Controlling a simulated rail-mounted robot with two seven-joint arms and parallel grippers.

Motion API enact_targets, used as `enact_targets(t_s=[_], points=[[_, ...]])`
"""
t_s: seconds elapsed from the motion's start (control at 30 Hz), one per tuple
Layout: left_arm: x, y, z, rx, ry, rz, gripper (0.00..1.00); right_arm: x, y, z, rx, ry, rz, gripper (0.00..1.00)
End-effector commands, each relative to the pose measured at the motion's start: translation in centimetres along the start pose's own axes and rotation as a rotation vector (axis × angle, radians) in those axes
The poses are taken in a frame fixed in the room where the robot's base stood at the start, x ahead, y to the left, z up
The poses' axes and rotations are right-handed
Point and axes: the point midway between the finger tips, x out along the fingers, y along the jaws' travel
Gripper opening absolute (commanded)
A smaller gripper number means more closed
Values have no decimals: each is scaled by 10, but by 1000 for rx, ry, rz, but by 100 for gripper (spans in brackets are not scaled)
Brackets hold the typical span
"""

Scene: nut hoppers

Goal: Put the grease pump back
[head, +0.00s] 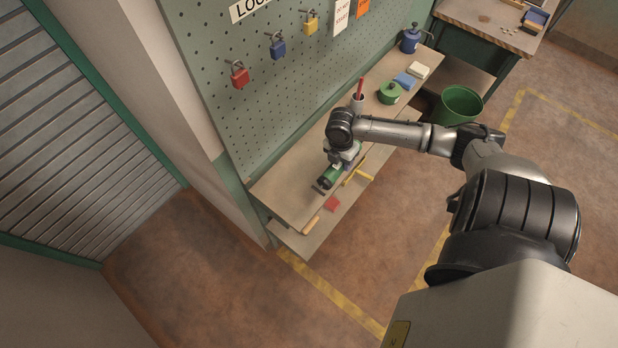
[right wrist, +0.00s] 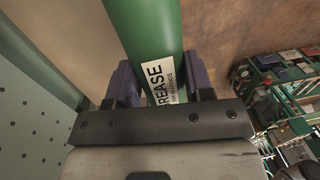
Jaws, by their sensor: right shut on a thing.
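The grease pump, a green cylinder (head: 329,176) with a dark end, lies near the front edge of the narrow bench in the head view. In the right wrist view the green barrel (right wrist: 143,28) with a white label reading "REASE" runs between my two fingers. My right gripper (head: 341,163) is shut on the pump; its dark fingers (right wrist: 153,88) sit on both sides of the barrel. I cannot tell whether the pump touches the bench top. My left gripper is not in view.
The bench (head: 285,190) runs below a pegboard (head: 235,110) with padlocks. A red-handled tool in a cup (head: 358,103), a green pot (head: 389,93), a blue can (head: 410,40) and a yellow tool (head: 357,176) are nearby. A green bin (head: 460,104) stands beside it. Bare bench lies left.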

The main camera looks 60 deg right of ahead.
Motion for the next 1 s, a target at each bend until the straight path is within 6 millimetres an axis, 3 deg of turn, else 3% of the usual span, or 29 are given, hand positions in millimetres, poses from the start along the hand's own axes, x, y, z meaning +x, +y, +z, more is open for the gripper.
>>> enact_targets(t_s=[0.17,0.7,1.0], points=[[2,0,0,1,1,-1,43,6,-1,11,26,6,-32,0],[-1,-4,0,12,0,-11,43,48,84,-32,26,7,-35,0],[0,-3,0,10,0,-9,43,59,102,-40,25,5,-34,0]])
